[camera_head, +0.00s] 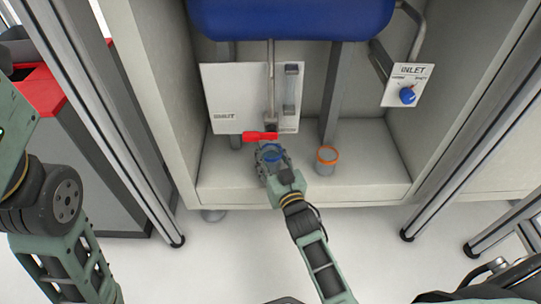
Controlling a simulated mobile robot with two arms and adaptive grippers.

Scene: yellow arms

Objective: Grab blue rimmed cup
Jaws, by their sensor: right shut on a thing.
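The blue rimmed cup (272,152) stands on the cabinet floor, below the red valve handle. My right gripper (271,160) reaches in from the lower right and is shut on this cup. The gripper hides most of the cup's body, so only the blue rim and part of the inside show. I cannot tell whether the cup touches the floor. My left arm shows at the left edge of the view, and its fingertips are not in view.
An orange rimmed cup (326,160) stands just right of the held cup. A red valve handle (261,135) hangs on a pipe under the blue tank (290,18). A panel with a blue knob (407,95) is at the right. Metal posts flank the cabinet (365,165).

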